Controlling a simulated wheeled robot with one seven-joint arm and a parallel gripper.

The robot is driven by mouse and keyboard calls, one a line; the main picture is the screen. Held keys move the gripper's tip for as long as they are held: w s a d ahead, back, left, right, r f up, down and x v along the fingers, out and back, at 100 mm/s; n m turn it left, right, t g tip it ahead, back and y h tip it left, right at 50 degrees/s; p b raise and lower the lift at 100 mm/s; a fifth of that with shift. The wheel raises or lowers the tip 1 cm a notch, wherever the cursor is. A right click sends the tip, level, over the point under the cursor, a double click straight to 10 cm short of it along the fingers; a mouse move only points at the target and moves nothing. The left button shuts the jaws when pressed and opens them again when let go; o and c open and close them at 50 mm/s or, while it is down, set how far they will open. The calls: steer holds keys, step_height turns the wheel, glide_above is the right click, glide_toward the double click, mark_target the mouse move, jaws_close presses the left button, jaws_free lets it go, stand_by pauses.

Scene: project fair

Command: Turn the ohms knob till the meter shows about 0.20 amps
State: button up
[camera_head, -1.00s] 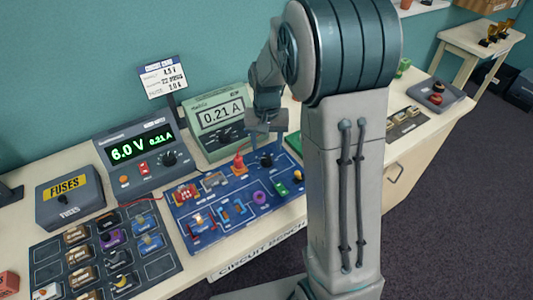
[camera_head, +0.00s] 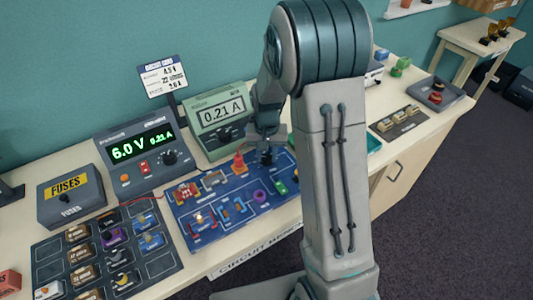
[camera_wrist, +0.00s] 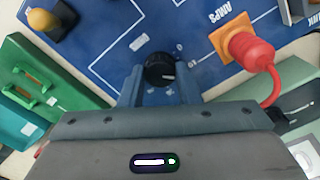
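The black ohms knob (camera_wrist: 159,70) is on the blue circuit board (camera_head: 213,238). My gripper (camera_head: 266,152) is down at the board's back right corner. In the wrist view, its two fingers (camera_wrist: 160,82) stand close on either side of the knob, with no clear gap. The green-grey meter (camera_head: 203,101) behind the board reads 0.21 A. The knob is largely hidden by the gripper in the head view.
A power supply (camera_head: 111,153) left of the meter shows 6.0 V and 0.21 A. A red plug (camera_wrist: 255,55) with a cable stands near my fingers. A fuses box (camera_head: 86,208) and a tray of parts (camera_head: 48,253) are at left.

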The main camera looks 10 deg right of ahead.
mark_target(267, 157)
steer(key=shift+m+b, duration=0.4)
steer(key=shift+m, duration=0.6)
steer(key=o, duration=1)
steer(key=shift+r, duration=0.1)
step_height(267, 157, up, 14)
steer(key=shift+f+b, duration=0.15)
steer(key=shift+b, duration=0.35)
